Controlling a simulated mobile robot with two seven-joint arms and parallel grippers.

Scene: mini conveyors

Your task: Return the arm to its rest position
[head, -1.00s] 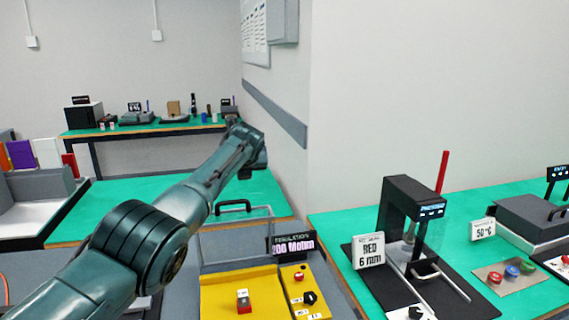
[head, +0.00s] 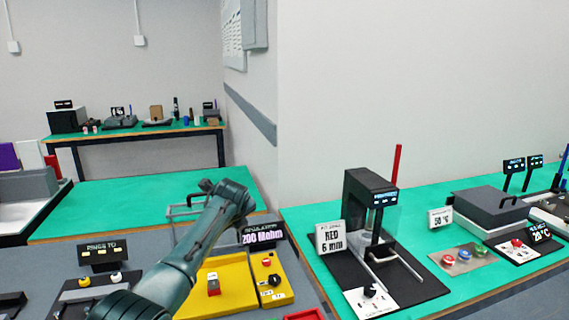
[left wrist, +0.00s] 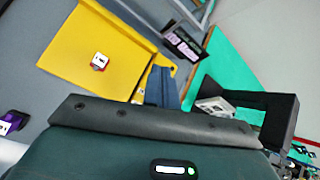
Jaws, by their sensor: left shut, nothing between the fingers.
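My left arm (head: 190,245) comes in from the bottom of the head view and reaches up over the yellow station. Its far end is above the back of that station, beside a clear-sided cover with a handle. In the left wrist view my left gripper (left wrist: 162,87) is shut, with nothing between its fingers. My right gripper is in neither view.
An insulation tester display (head: 262,235) stands near my arm. To the right, a black machine (head: 368,200) with a "RED 6 mm" sign (head: 330,238) and a red rod (head: 397,165) stands on a green bench (head: 300,225). A "RINGS TO" station (head: 103,255) is at lower left.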

